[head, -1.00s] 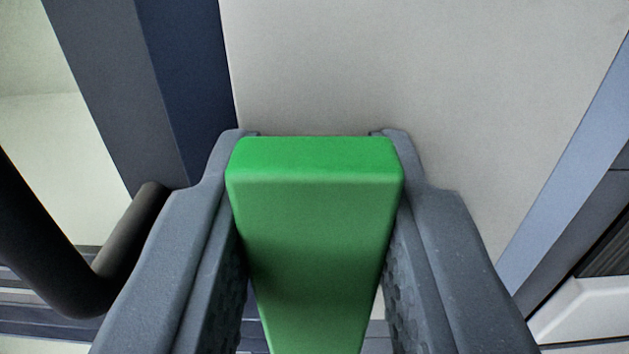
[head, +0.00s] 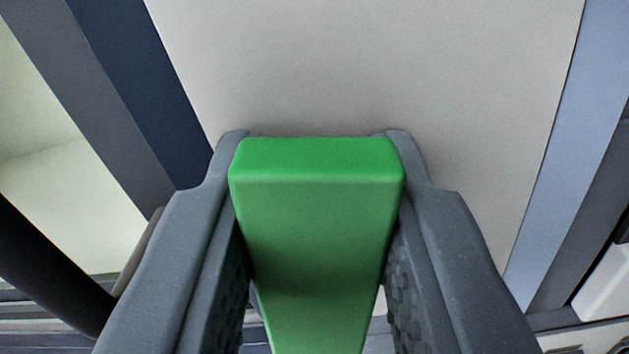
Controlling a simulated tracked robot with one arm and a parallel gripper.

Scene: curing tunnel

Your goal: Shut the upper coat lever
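A green bar-shaped piece (head: 316,220), which looks like the lever's handle, fills the space between the two fingers of my gripper (head: 316,150). Both dark grey fingers lie against its sides near the tips, so my gripper is shut on it. The green piece widens towards its far end, level with the fingertips. Its lower end runs out of the bottom of the view, and where it joins anything is hidden. From the frames I cannot tell whether this is the upper lever.
A plain light grey panel (head: 370,70) lies behind the gripper. A dark blue and grey frame post (head: 125,90) borders it at left, a pale blue strip (head: 560,150) at right. A black bar or tube (head: 50,265) is at lower left, close to the left finger.

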